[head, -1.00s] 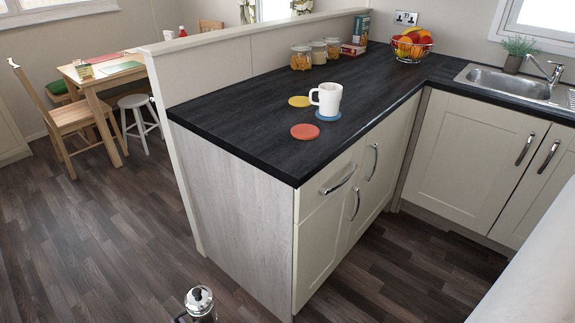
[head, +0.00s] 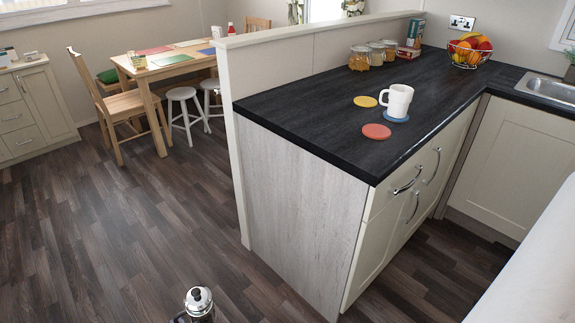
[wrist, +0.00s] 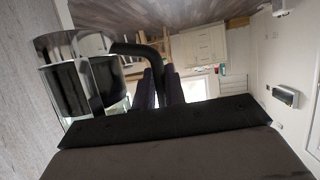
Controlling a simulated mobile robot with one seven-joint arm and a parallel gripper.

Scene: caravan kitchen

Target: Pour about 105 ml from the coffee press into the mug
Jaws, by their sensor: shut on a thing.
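The coffee press (head: 199,303) shows at the bottom edge of the head view, with its chrome lid and black knob; the rest of it is cut off. In the wrist view the press (wrist: 72,88) is a clear and metal cylinder with dark contents. My gripper (wrist: 158,85) is shut on its black handle, and the press is off to the left of the fingers.
The black worktop (head: 300,108) also holds a yellow coaster (head: 365,101), a red coaster (head: 376,132), several jars (head: 359,58) and a fruit basket (head: 469,50). A low partition (head: 300,55) runs along its back. Floor left of the counter is clear.

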